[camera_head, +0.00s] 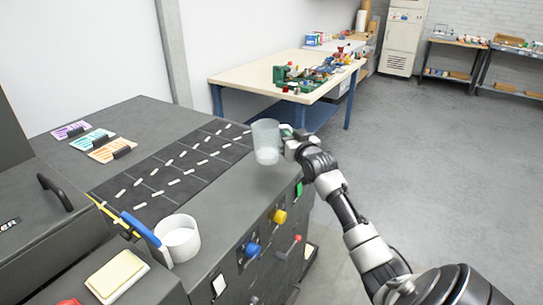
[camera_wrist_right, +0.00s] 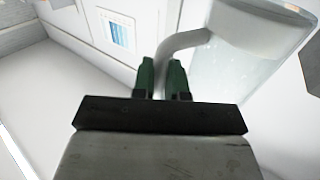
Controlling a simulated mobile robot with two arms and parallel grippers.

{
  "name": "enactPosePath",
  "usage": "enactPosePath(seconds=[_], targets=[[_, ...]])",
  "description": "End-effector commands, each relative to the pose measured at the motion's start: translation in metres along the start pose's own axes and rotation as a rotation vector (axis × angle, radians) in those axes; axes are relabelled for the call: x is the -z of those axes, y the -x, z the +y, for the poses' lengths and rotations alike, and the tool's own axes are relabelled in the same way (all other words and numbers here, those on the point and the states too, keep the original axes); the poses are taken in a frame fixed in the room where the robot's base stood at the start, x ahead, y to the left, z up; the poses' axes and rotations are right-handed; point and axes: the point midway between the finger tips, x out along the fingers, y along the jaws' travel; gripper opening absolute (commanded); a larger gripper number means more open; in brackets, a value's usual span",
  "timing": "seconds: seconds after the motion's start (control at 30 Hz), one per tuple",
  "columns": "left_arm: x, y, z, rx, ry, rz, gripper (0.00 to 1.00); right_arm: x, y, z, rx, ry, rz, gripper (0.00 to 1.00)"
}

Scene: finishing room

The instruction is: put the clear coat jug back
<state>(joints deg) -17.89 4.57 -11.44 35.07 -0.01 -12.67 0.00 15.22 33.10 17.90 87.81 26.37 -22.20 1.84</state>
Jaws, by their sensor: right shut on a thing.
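The clear coat jug (camera_head: 266,142) is a translucent, pale cup-like vessel in the head view, upright near the right edge of the grey machine top. I cannot tell whether its base touches the surface. My right gripper (camera_head: 289,135) is at its right side, shut on it. In the right wrist view, the green fingertips (camera_wrist_right: 162,77) close on the jug's curved handle (camera_wrist_right: 183,45), and the jug's clear body (camera_wrist_right: 235,60) fills the upper right. My left gripper is not in view.
A cluttered table (camera_head: 245,82) stands behind; floor at right is clear.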

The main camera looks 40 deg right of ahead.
Motion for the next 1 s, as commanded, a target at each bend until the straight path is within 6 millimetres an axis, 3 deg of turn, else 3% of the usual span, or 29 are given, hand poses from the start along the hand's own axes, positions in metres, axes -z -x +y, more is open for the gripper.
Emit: enactPosePath(seconds=[0.1,0.3,0.43,0.67,1.0], targets=[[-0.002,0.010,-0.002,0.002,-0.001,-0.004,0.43,-0.012,-0.004,-0.024,0.001,-0.006,0.000,0.00],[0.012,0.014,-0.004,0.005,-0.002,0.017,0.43,-0.026,-0.007,-0.044,0.000,-0.001,0.001,0.00],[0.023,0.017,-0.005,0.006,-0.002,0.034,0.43,-0.037,-0.007,-0.046,0.000,0.001,-0.002,0.00],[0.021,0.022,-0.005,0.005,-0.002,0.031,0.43,-0.066,-0.007,-0.044,0.000,0.002,-0.002,0.00],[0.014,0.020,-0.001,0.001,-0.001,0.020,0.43,-0.070,-0.007,-0.044,0.000,0.001,0.001,0.00]])
